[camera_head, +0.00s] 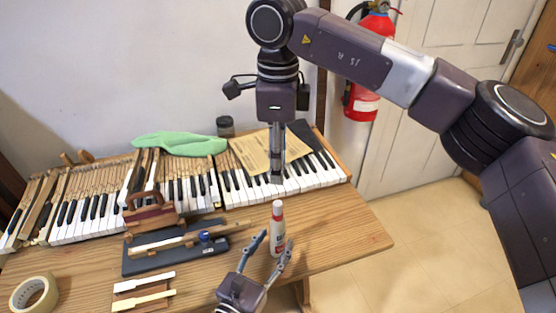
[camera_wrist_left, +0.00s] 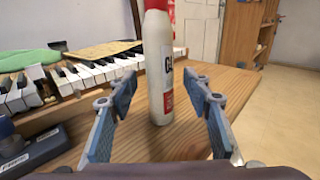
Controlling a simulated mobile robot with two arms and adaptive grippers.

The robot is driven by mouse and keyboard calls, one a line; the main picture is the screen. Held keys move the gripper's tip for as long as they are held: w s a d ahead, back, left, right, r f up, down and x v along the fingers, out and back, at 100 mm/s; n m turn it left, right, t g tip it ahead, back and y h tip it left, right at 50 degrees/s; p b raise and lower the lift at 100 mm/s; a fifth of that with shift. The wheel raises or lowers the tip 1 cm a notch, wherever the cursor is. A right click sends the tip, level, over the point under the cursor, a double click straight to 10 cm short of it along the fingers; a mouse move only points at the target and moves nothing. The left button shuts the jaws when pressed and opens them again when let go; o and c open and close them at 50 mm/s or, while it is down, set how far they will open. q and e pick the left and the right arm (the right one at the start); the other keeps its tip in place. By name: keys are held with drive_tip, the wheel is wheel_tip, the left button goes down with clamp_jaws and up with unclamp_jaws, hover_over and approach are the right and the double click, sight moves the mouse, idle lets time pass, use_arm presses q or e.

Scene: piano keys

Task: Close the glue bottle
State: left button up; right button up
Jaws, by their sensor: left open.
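The glue bottle (camera_head: 277,240) is white with a red-marked label and stands upright near the table's front edge. The left wrist view shows its body (camera_wrist_left: 159,70) between my left fingers, with a gap on each side; red shows at the cut-off top.
Piano keys (camera_head: 185,190) run along the table's back. A blue-black block (camera_head: 135,265) with a wooden piece lies left of the bottle. A tape roll (camera_head: 34,295) and loose keys (camera_head: 145,300) lie at front left. The wooden table (camera_head: 345,232) is clear right of the bottle.

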use_arm(q)
drive_tip(key=v, duration=0.9)
